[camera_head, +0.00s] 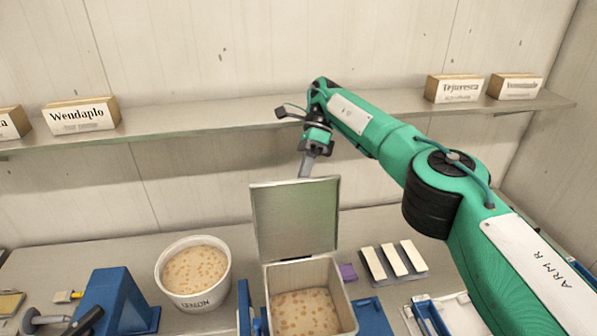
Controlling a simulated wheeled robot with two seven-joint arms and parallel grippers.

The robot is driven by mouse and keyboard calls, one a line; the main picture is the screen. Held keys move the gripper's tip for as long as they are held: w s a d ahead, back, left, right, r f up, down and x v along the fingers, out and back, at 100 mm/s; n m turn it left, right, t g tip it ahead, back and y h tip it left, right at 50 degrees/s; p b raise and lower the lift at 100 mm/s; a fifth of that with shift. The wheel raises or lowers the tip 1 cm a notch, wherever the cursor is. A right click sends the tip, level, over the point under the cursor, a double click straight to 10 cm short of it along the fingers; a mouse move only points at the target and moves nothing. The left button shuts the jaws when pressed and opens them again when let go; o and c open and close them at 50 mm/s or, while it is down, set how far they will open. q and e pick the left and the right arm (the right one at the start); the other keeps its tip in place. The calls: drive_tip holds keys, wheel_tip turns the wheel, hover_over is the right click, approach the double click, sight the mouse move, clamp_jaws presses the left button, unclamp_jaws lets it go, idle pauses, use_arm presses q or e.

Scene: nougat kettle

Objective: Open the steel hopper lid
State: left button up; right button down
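The steel hopper (348,306) stands at the bottom centre, an open square box with a beige, speckled mass inside. Its flat steel lid (296,218) stands up steeply along the hopper's back edge, and the hopper mouth is uncovered. My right arm reaches in from the right, and my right gripper (308,165) points down just behind the lid's top edge. Its fingertips are partly hidden by the lid, so I cannot tell whether they touch it or are open or shut. My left gripper is not in view.
A white tub (193,298) of speckled mass stands left of the hopper. A blue stand (113,298) is farther left. Pale bars (395,259) on a tray lie right of the hopper. A wall shelf (225,112) with name blocks runs behind. The counter's back strip is mostly clear.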

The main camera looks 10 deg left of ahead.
drive_tip(key=shift+f, duration=0.45)
drive_tip(key=c, duration=1.5)
unclamp_jaws()
drive_tip(key=shift+w, duration=0.1)
drive_tip(key=shift+w+r, duration=0.1)
drive_tip(key=shift+r, duration=0.05)
drive_tip(key=shift+r, duration=0.1)
